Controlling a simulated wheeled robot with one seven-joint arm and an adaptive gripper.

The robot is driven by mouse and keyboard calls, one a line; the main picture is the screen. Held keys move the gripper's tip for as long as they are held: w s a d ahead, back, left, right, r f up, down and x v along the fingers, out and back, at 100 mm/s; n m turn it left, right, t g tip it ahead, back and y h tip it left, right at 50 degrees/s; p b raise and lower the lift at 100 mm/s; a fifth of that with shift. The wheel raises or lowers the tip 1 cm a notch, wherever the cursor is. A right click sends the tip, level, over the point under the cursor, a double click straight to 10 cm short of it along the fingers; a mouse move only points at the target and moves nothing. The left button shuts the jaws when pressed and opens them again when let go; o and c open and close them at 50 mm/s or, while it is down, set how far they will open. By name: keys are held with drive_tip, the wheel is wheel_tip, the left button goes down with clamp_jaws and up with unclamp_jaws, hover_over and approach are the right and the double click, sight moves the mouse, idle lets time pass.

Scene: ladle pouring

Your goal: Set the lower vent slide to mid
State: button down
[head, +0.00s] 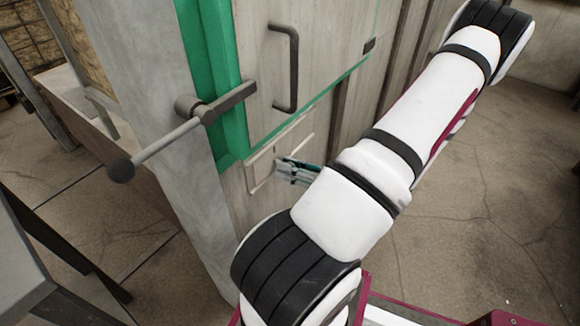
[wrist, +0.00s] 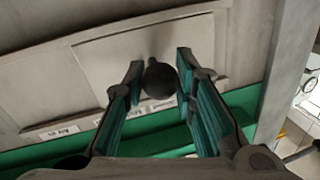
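The lower vent slide is a pale metal plate (head: 262,168) in a frame, low on the cabinet under the green trim. In the wrist view the plate (wrist: 112,62) fills the upper middle. A dark round knob (wrist: 160,82) stands out from it on a short stem. My gripper (wrist: 160,62) is open, with its teal-padded fingers on either side of the knob. Small gaps seem to show beside the knob, so I see no firm grip. In the head view my gripper (head: 290,168) is at the plate, and the knob is hidden there.
Small labels (wrist: 60,131), one reading "Air in", lie along the plate's edge beside the green trim (wrist: 40,157). A lever with a black ball (head: 121,171) juts out left of the plate. A dark door handle (head: 290,68) is above. The floor at right is clear.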

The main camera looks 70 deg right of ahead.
sight(282, 153)
drive_tip(key=shift+s+d+p, duration=0.25)
drive_tip(key=shift+d+p, duration=0.2)
drive_tip(key=shift+d, duration=0.55)
drive_tip(key=shift+s+d+p, duration=0.25)
drive_tip(key=shift+d+p, duration=0.2)
drive_tip(key=shift+d, duration=0.5)
drive_tip(key=c, duration=1.3)
unclamp_jaws()
drive_tip(key=s, duration=1.2)
drive_tip(key=shift+a, duration=0.25)
drive_tip(key=shift+s, duration=0.1)
